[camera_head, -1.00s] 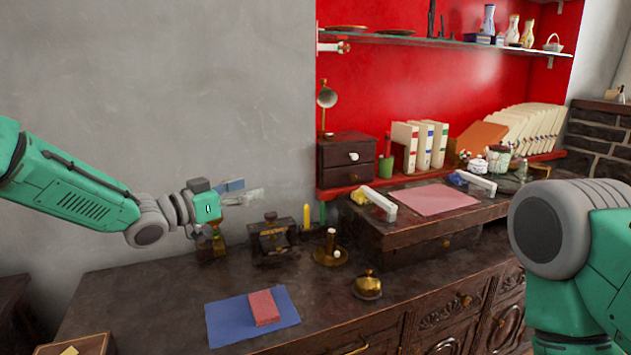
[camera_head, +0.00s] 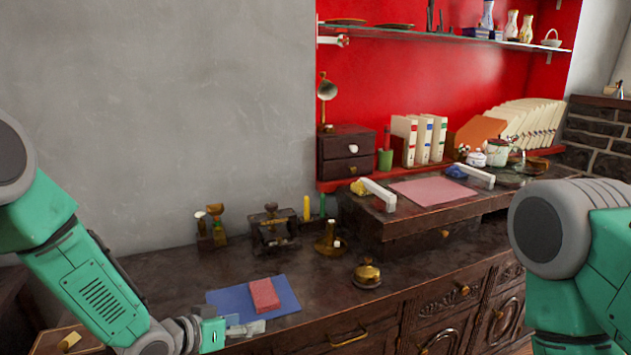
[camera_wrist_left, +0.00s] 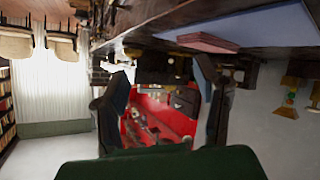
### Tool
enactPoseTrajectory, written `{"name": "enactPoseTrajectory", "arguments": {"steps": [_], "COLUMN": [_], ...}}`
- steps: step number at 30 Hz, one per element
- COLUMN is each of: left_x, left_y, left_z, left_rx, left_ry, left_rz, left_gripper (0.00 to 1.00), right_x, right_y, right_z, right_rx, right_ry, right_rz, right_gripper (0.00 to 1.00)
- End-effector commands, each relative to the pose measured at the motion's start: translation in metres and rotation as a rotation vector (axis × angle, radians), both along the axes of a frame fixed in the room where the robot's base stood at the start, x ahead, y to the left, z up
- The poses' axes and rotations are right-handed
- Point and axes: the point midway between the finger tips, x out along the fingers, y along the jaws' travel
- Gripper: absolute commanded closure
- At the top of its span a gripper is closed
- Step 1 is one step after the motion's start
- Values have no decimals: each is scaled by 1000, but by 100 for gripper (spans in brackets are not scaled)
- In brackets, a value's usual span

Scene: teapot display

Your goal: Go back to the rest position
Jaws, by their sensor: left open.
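My left gripper (camera_head: 246,327) is low at the front left in the head view, by the near edge of the blue mat (camera_head: 225,299). In the left wrist view the two dark fingers of this gripper (camera_wrist_left: 162,75) stand wide apart with nothing between them. A red block (camera_head: 264,294) lies on the mat, apart from the gripper. The block (camera_wrist_left: 207,42) and the mat also show in the left wrist view, which is turned over. Of my right arm only a green and grey part shows at the right edge; its gripper is out of view.
A brass bell (camera_head: 367,274) stands on the dark counter (camera_head: 330,300). Several small brass items stand along the wall. A raised wooden desk (camera_head: 400,226) with a pink sheet (camera_head: 434,191) is at the right. The air before the grey wall is free.

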Motion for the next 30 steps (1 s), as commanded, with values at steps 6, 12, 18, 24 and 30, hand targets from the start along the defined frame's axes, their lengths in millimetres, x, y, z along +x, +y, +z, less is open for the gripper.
{"name": "enactPoseTrajectory", "arguments": {"steps": [6, 12, 18, 24, 30], "left_x": [-126, -254, -346, -376, -376], "left_y": [32, 79, 120, 134, 134], "left_z": [-115, -173, -185, -184, -183], "left_rx": [155, 345, 504, 561, 561], "left_ry": [337, 622, 815, 877, 877], "left_rz": [109, 205, 271, 293, 294], "left_gripper": [44, 44, 44, 44, 44], "right_x": [0, 0, 0, 0, 0], "right_y": [0, 0, 0, 0, 0], "right_z": [-14, -24, -30, -31, -31], "right_rx": [0, 0, 0, 0, 0], "right_ry": [0, 0, 0, 0, 0], "right_rz": [0, 0, 0, 0, 0], "right_gripper": [0, 0, 0, 0, 0]}}
